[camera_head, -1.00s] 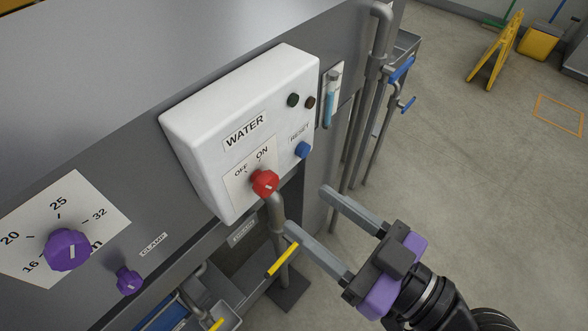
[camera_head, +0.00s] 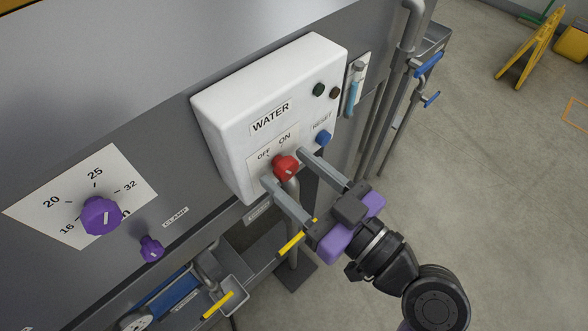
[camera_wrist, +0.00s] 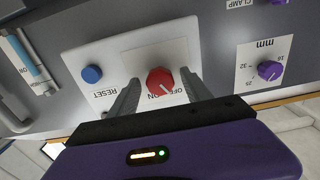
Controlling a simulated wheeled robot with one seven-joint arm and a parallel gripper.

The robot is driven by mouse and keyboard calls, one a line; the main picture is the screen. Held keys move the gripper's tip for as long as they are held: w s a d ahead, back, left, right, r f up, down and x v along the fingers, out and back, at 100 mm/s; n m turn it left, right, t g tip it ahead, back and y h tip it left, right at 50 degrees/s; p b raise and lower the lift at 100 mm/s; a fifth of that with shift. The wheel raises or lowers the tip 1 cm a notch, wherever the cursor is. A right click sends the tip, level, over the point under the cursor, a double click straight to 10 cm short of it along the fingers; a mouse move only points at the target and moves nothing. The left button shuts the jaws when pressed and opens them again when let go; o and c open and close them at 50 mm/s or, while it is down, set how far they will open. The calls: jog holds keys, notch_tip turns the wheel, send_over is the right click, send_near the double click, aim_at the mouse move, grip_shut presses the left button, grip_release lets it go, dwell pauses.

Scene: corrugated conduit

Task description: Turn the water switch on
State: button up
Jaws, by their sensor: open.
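The red WATER knob (camera_head: 286,168) is on the front of a white box (camera_head: 232,128), below the OFF and ON labels. In the wrist view the knob (camera_wrist: 160,81) has a white line that seems to point toward the OFF side. My gripper (camera_head: 285,167) is open, with its two grey fingers around the knob, one on each side. The wrist view also shows my gripper (camera_wrist: 160,77) with the knob between its fingertips. I cannot tell whether either finger touches it.
A blue RESET button (camera_head: 323,137) is close to the right finger. Dark green (camera_head: 318,90) and brown (camera_head: 335,93) lights are above it. Purple knobs (camera_head: 102,215) (camera_head: 152,248) are at left. Pipes (camera_head: 396,90) stand right of the box, and a yellow handle (camera_head: 291,243) is below my gripper.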

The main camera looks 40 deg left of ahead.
jog(key=shift+c, duration=0.3)
grip_shut()
jog(key=shift+m, duration=0.4)
jog(key=m+p, duration=0.1)
jog(key=m, duration=0.4)
jog(key=shift+r+m+p, duration=0.1)
jog(key=shift+m+p, duration=0.2)
jog(key=shift+p, duration=0.1)
jog(key=m+p, duration=0.2)
jog(key=m, duration=0.3)
jog(key=shift+m+p, duration=0.3)
jog(key=shift+p, duration=0.1)
jog(key=shift+o, duration=0.3)
grip_release()
